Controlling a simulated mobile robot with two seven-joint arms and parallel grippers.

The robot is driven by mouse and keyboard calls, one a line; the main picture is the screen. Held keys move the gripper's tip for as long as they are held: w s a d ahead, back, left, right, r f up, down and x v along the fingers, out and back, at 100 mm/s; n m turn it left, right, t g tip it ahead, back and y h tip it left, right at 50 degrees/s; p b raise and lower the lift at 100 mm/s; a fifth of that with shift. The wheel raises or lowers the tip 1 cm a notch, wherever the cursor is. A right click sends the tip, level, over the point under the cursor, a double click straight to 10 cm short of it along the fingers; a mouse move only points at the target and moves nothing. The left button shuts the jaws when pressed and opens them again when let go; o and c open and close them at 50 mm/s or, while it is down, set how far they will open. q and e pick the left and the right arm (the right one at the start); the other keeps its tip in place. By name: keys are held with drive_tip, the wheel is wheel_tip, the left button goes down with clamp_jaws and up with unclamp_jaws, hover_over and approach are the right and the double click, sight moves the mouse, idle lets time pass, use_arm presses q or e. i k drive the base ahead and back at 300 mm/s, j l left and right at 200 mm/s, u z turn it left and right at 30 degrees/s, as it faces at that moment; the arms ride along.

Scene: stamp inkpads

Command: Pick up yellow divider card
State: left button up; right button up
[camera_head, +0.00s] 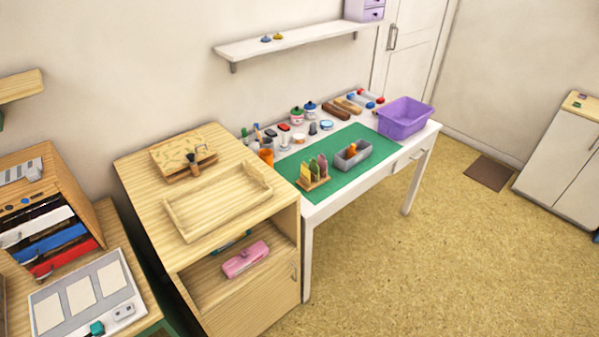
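A small wooden rack (314,186) stands at the near left of the green mat (350,180) on the white table. Several small upright cards stand in it. The yellow card (306,171) is at the rack's left end, beside a green one (314,168) and a pink one (323,164). The cards are small in the picture and their details cannot be made out. Neither of my grippers is in view.
A grey bin (342,163) with an orange item stands right of the rack. A purple tub (405,118) sits at the table's right end. Bottles and stamps line the back. A wooden cabinet with an empty tray (181,229) adjoins on the left. Open floor (440,250) lies in front.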

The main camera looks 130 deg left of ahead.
sight(305, 171)
drive_tip(key=u, duration=4.2)
